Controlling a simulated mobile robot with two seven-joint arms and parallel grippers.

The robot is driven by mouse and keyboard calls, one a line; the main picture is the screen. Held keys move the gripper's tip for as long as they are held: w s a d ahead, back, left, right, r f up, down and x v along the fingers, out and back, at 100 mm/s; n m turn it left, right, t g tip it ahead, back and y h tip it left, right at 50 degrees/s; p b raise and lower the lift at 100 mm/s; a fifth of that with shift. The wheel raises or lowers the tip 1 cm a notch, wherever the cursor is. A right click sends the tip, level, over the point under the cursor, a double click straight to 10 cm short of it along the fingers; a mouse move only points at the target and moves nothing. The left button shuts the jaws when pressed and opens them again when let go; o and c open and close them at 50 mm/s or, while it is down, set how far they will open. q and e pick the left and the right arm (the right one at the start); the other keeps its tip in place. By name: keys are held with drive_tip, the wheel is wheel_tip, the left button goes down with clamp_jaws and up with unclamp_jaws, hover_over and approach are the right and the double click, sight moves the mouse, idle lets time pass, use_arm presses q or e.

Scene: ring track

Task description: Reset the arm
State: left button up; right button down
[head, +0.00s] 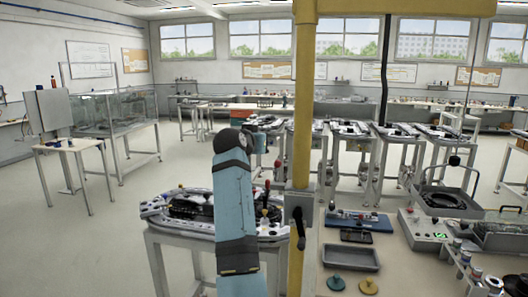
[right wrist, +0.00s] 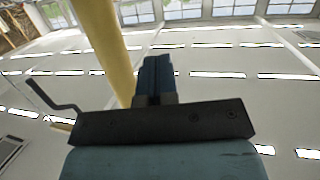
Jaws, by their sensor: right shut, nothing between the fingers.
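One of my arms, pale blue with dark joints, rises through the middle of the head view, in front of the ring track table. Its forearm and bent end show, but no fingers can be made out there. In the right wrist view my right gripper (right wrist: 157,62) has its two dark fingers together with nothing between them. It is in free air, with nothing touching the fingertips. My left gripper is not in view.
A yellow post (head: 301,95) stands just right of the arm; it also shows left of the fingers (right wrist: 105,45). A ring track (head: 155,208) lies on a stand behind the arm. A bench with a grey tray (head: 351,258) is at the right. Open floor (head: 85,245) lies left.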

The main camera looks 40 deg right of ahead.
drive_tip(key=shift+a+r, duration=0.15)
drive_tip(key=shift+a, duration=0.05)
idle(0.5)
